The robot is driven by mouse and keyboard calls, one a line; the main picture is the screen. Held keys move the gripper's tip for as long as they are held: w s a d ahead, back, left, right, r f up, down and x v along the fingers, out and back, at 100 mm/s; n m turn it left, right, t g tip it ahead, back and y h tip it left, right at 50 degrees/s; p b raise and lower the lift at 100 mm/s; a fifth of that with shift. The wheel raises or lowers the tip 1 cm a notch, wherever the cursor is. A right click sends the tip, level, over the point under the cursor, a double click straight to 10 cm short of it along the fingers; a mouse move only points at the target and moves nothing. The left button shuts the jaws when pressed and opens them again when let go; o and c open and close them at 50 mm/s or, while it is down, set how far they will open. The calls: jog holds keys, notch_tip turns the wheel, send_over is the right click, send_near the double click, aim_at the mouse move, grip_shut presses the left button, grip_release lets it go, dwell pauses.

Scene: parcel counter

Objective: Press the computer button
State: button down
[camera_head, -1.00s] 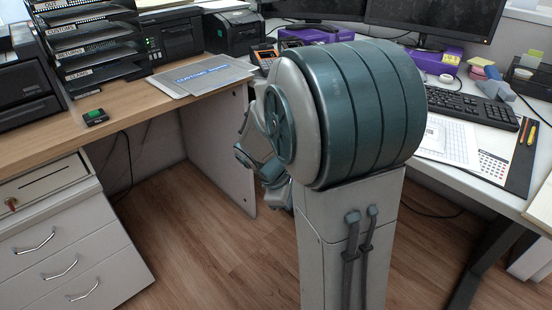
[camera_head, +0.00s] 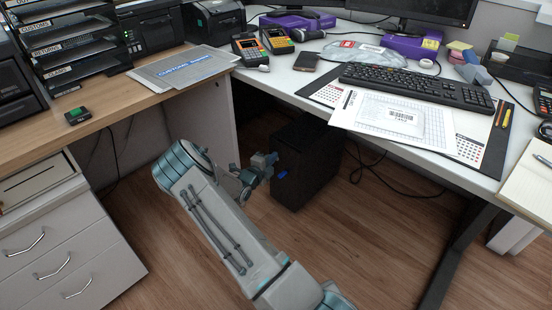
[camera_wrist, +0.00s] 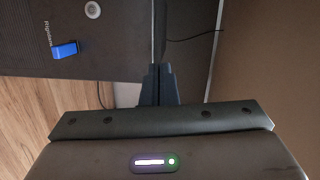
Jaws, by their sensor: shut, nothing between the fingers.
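The computer is a black tower (camera_head: 308,165) on the floor under the white desk. In the wrist view its dark front face (camera_wrist: 110,40) fills the upper left, turned sideways. A round whitish button (camera_wrist: 92,10) shows near the top edge of that view. A blue USB stick (camera_wrist: 66,49) sticks out of the front near it, and it also shows in the head view (camera_head: 282,174). My gripper (camera_wrist: 158,68) is shut and empty, its tips by the tower's front edge in the picture, right of and below the button. In the head view my gripper (camera_head: 272,158) is just left of the tower; contact cannot be told.
The white desk (camera_head: 467,165) overhangs the tower and carries a keyboard (camera_head: 415,86), papers and card terminals (camera_head: 250,50). A wooden counter (camera_head: 110,112) with drawers stands left. Black cables (camera_head: 368,165) lie right of the tower. Wood floor (camera_head: 370,240) is open in front.

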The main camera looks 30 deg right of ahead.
jog(key=w+a+f+n+t+y, duration=0.2)
jog(key=f+n, duration=0.3)
jog(key=n, duration=0.2)
jog(key=w+a+f+n+t+y, duration=0.3)
jog(key=f+n, duration=0.3)
jog(key=n, duration=0.1)
jog(key=shift+a+n, duration=0.2)
jog(key=shift+n, duration=0.2)
jog(key=shift+d+f, duration=0.1)
jog(key=w+d+b, duration=0.1)
jog(key=w+d, duration=0.2)
jog(key=d, duration=0.5)
jog(key=shift+b, duration=0.4)
jog(key=shift+w+d, duration=0.1)
jog(key=shift+d, duration=0.15)
dwell(0.6)
jog(key=shift+d, duration=0.25)
